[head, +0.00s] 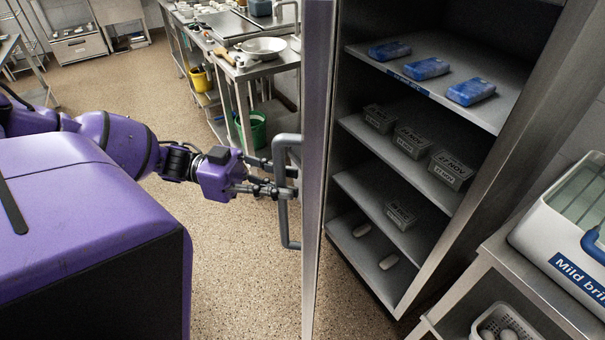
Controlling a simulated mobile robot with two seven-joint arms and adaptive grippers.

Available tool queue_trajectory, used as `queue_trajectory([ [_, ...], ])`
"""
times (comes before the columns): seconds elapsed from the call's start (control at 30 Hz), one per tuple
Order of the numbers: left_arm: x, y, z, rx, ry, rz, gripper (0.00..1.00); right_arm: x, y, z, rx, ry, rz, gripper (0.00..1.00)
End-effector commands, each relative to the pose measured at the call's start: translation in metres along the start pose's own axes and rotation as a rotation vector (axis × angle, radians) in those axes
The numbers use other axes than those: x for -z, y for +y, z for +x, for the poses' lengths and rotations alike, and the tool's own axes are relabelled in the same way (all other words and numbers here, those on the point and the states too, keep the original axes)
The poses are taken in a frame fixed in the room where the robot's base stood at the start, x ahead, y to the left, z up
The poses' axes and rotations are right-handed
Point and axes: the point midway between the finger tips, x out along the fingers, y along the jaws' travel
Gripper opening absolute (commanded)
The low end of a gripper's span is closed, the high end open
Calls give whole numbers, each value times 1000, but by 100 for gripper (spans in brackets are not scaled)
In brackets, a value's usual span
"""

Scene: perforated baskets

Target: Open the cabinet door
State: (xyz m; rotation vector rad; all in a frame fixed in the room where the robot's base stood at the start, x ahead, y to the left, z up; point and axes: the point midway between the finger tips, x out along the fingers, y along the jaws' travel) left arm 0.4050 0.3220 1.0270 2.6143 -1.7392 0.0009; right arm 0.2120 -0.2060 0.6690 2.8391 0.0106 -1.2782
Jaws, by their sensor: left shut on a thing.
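The cabinet (335,235) stands open at the centre right, with its shelves in plain view. Its door (316,150) is swung out and seen almost edge-on. A grey bar handle (283,225) is on the left face of the door. My left gripper (286,181) comes in from the left and is shut on the handle, around its upright bar. The fingertips are partly hidden by the handle. My right gripper is not in view.
Blue packs (428,68) lie on the upper shelf and grey labelled boxes (413,141) below. A white container (570,215) stands on a steel stand at the right. A steel table (272,70) with a yellow bucket (201,79) is behind. Speckled floor (235,260) is clear left of the door.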

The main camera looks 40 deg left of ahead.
Motion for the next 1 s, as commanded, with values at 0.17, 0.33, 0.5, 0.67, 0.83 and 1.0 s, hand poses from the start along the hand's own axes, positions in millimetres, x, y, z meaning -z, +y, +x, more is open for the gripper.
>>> queue_trajectory([
  [0.17,0,1,-22,3,-2,-2,0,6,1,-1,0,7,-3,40],
  [0.33,-1,0,-34,3,-2,-1,0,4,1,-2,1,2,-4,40],
  [0.5,-1,0,-39,3,-1,-2,0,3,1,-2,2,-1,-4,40],
  [0.67,-2,0,-40,3,-1,-2,0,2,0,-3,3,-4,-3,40],
  [0.83,-2,0,-39,4,-1,-2,0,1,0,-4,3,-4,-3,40],
  [1.0,-1,-1,-39,4,-1,-1,35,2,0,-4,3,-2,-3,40],
])
